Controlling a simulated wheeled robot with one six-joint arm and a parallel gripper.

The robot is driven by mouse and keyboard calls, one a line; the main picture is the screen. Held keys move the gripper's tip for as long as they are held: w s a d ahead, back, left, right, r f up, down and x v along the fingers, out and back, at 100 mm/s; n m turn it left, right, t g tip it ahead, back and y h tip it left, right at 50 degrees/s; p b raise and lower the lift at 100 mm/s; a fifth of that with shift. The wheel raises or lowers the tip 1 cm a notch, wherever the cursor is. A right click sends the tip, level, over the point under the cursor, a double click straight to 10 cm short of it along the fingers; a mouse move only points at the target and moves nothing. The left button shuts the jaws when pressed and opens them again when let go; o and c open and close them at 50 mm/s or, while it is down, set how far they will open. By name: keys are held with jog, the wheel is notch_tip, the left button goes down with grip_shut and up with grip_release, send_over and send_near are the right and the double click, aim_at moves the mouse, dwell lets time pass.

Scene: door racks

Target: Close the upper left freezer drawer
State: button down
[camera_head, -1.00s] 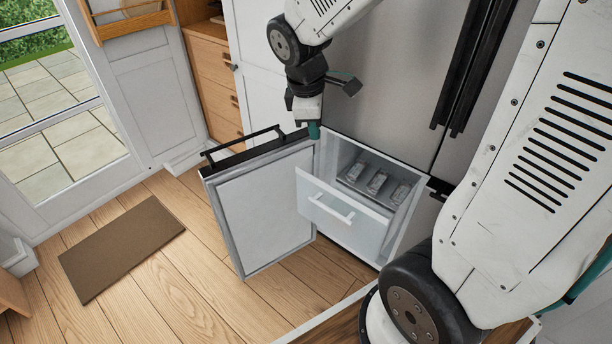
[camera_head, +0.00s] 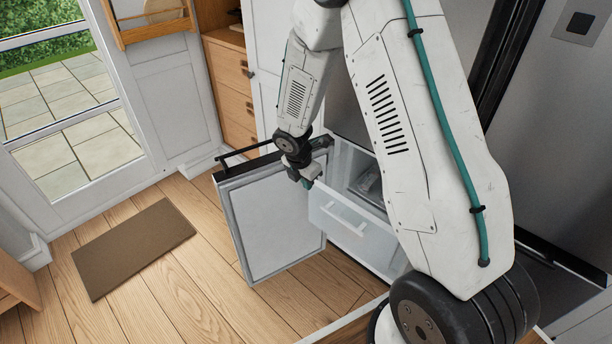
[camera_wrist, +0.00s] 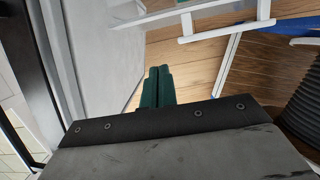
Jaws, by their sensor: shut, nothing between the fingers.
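The upper left freezer drawer (camera_head: 337,209) is a pale, see-through-fronted bin with a white bar handle (camera_head: 343,220). It stands pulled out of the freezer compartment, and my arm covers its right part. In the wrist view, the drawer front (camera_wrist: 160,18) and its handle (camera_wrist: 226,32) show along the top. My gripper (camera_head: 306,184) is by the drawer front's upper left corner, between it and the open door. Its green fingers (camera_wrist: 157,72) are together and empty, pointing toward the drawer side. Whether they touch the drawer cannot be told.
The freezer door (camera_head: 275,215) stands open to the left of the drawer, close to my gripper, with a dark bar handle (camera_head: 245,150) on its top edge. Wooden floor (camera_head: 200,270) in front is clear. A brown mat (camera_head: 133,247) lies at left.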

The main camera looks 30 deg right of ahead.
aim_at(317, 184)
jog(key=d+f, duration=0.2)
jog(key=w+d+f, duration=0.1)
jog(key=d+f, duration=0.1)
jog(key=shift+w+f, duration=0.15)
jog(key=shift+f, duration=0.15)
jog(key=shift+w+d, duration=0.2)
jog(key=shift+d, duration=0.25)
